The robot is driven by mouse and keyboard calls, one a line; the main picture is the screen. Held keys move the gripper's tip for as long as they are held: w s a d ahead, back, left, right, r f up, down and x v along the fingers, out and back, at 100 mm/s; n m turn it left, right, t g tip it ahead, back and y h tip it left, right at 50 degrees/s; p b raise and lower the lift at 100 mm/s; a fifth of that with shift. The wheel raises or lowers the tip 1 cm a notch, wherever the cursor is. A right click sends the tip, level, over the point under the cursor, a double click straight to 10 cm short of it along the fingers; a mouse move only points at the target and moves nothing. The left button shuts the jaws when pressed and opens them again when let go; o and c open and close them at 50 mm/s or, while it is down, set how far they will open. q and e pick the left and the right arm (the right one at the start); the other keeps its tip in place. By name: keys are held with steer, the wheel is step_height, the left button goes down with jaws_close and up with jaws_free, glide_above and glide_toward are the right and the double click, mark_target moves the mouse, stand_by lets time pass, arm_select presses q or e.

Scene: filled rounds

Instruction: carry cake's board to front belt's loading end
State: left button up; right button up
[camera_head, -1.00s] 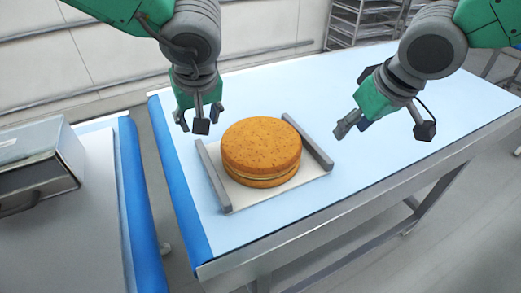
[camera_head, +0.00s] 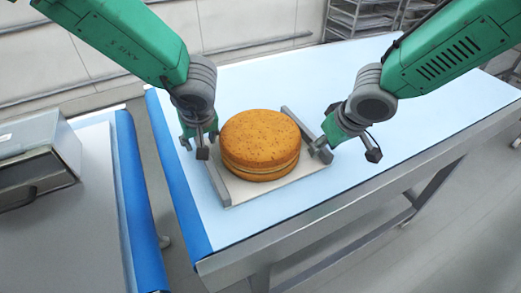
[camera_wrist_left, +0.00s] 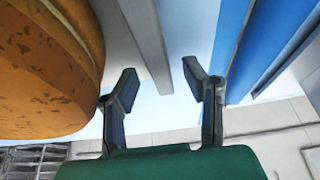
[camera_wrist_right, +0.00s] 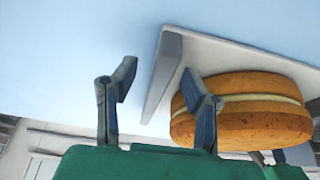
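The round two-layer cake (camera_head: 260,143) sits on its pale board (camera_head: 285,184), which lies on the light blue belt. The board has a grey raised bar along its left side (camera_head: 217,180) and another along its right side (camera_head: 293,122). My left gripper (camera_head: 195,149) is open over the left bar; the bar shows between its fingers in the left wrist view (camera_wrist_left: 148,45). My right gripper (camera_head: 346,152) is open at the right bar, with one finger close to the bar's near end. In the right wrist view the right bar (camera_wrist_right: 164,75) shows between the fingertips.
The belt table (camera_head: 235,215) has a blue end roller edge (camera_head: 178,180) on its left. Across a narrow gap stands another belt (camera_head: 100,215) with a metal box (camera_head: 40,160) on it. The belt to the right is clear. Racks (camera_head: 365,15) stand behind.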

arm_select(q)
steer(key=shift+w+a+f, duration=0.1)
steer(key=shift+a+f, duration=0.05)
steer(key=shift+f, duration=0.35)
arm_select(e)
steer(key=shift+w+a+f, duration=0.15)
steer(key=shift+f, duration=0.35)
arm_select(q)
jaws_close()
arm_select(e)
jaws_close()
arm_select(q)
steer(key=shift+r, duration=0.1)
arm_select(e)
steer(key=shift+r, duration=0.1)
